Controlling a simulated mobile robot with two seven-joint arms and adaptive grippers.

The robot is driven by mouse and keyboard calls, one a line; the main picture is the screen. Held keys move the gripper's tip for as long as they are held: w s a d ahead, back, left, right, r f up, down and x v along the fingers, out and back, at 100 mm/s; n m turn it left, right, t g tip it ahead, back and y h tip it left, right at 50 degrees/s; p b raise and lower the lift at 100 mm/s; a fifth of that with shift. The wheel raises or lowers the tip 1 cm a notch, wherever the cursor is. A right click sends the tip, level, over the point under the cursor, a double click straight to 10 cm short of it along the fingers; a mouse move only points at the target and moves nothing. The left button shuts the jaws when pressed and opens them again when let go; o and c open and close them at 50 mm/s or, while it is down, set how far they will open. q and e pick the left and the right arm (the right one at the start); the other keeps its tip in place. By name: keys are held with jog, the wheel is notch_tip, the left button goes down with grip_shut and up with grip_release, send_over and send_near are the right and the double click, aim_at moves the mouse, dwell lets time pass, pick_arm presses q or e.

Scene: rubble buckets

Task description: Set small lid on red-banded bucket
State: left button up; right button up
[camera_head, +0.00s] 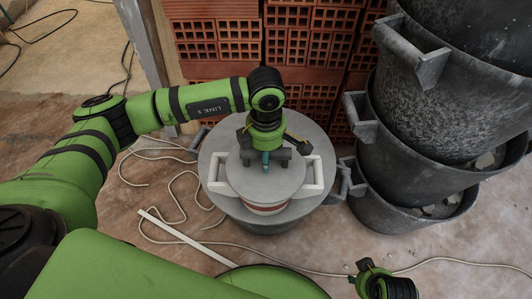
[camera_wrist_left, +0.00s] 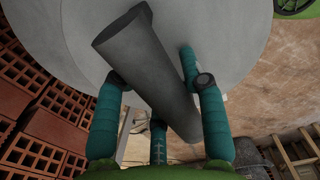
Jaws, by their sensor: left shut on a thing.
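The small lid (camera_head: 262,181) is a pale grey disc with a dark grey bar handle (camera_wrist_left: 150,75). My left gripper (camera_head: 266,161) comes from above and is shut on that handle, its teal fingers around the bar in the left wrist view. The red-banded bucket (camera_head: 268,208) is directly under the lid, with pale handles (camera_head: 312,176) on both sides and its reddish band showing at the front. The lid covers the bucket's mouth; I cannot tell whether it rests on the rim or hovers just above. Part of my right arm shows at the bottom right; its fingers are unclear.
The bucket stands on a wide grey disc (camera_head: 222,190) atop a dark bucket. Stacked dark rubble buckets (camera_head: 420,115) rise close on the right. Hollow bricks (camera_head: 215,60) stand behind. A pale cable (camera_head: 185,195) and a white strip (camera_head: 185,238) lie on the floor.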

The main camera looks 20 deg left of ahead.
pick_arm(q)
jog(key=shift+f, duration=0.15)
jog(key=shift+f+b, duration=0.4)
jog(key=shift+b, duration=0.1)
jog(key=o, duration=1.3)
jog(key=shift+r, duration=0.1)
notch_tip(320, 180, up, 12)
